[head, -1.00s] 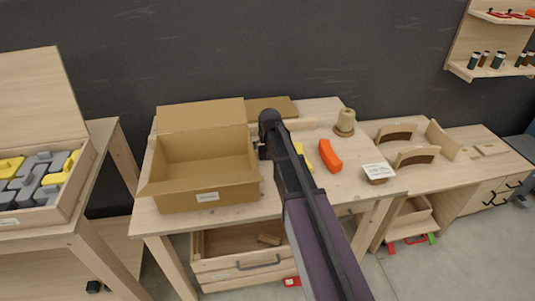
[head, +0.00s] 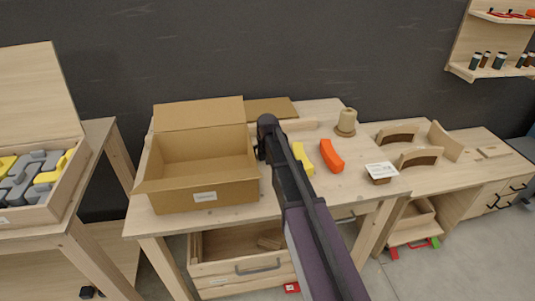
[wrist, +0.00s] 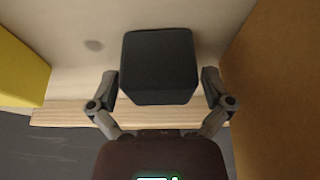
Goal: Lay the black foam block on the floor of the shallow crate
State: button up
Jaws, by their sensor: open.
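The black foam block (wrist: 160,62) shows in the wrist view, between and beyond the fingertips of my gripper (wrist: 160,87). The gripper is open, with one finger at each side of the block's near end. I cannot tell whether either finger touches it. In the head view my arm hides the block, and the gripper end is over the worktable beside the cardboard box. A wooden open-topped box with a front handle (head: 257,266), under the table, may be the shallow crate; I cannot tell for sure. A brown piece lies in it.
The open cardboard box (head: 203,197) stands left of my gripper. A tan spool-like object (head: 346,123) and a labelled small box (head: 381,172) stand farther right. A case of grey and yellow forms (head: 42,205) is left.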

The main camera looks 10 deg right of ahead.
jog(key=c, duration=0.7)
jog(key=shift+c, duration=0.2)
jog(key=shift+r, duration=0.15)
notch_tip(320, 180, up, 10)
jog(key=p, duration=1)
dwell(0.6)
